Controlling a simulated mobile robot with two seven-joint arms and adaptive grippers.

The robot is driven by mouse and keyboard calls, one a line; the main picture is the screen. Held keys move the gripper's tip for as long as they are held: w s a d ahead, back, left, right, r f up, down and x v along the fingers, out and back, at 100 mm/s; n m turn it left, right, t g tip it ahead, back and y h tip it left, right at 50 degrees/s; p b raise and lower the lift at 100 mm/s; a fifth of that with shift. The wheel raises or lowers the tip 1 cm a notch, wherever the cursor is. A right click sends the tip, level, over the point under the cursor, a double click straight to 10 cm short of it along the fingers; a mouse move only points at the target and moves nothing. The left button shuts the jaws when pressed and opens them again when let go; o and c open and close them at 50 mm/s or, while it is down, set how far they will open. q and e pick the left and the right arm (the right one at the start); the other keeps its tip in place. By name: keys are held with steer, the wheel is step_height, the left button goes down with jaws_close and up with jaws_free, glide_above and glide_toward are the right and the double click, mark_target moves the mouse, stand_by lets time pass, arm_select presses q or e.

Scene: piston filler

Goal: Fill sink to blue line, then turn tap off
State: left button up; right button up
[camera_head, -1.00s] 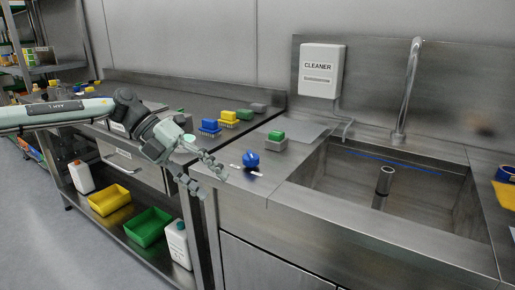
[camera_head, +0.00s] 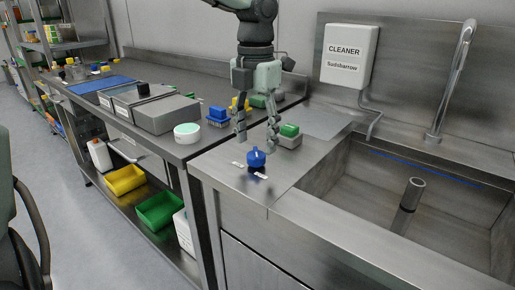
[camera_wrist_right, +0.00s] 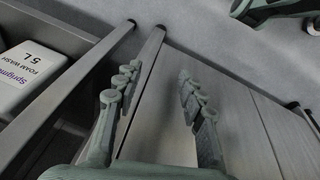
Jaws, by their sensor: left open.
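The steel sink (camera_head: 338,192) is at the right of the head view. A blue line (camera_head: 420,168) runs along its back wall, and I see no water in it. A curved spout (camera_head: 454,80) rises behind it. An upright pipe (camera_head: 412,192) stands in the basin. A blue tap knob (camera_head: 256,158) sits on the counter left of the sink, between two small white labels. My left gripper (camera_head: 257,143) points down, open, just above the knob; whether it touches is unclear. My right gripper (camera_wrist_right: 158,75) is open and empty, over cabinet fronts below the counter.
A green-and-grey sponge block (camera_head: 289,136) stands close right of my left gripper. A blue brush (camera_head: 218,116) and a white-green round tub (camera_head: 187,132) are to the left. A CLEANER dispenser (camera_head: 349,54) hangs on the wall. A foam wash jug (camera_wrist_right: 30,75) is below.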

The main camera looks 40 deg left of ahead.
mark_target(256, 154)
arm_select(q)
step_height(256, 154, down, 3)
steer(key=shift+f, duration=0.3)
steer(key=c, duration=1.2)
steer(key=shift+o, duration=0.2)
arm_select(e)
steer(key=shift+w+f, duration=0.2)
steer(key=shift+f, duration=0.1)
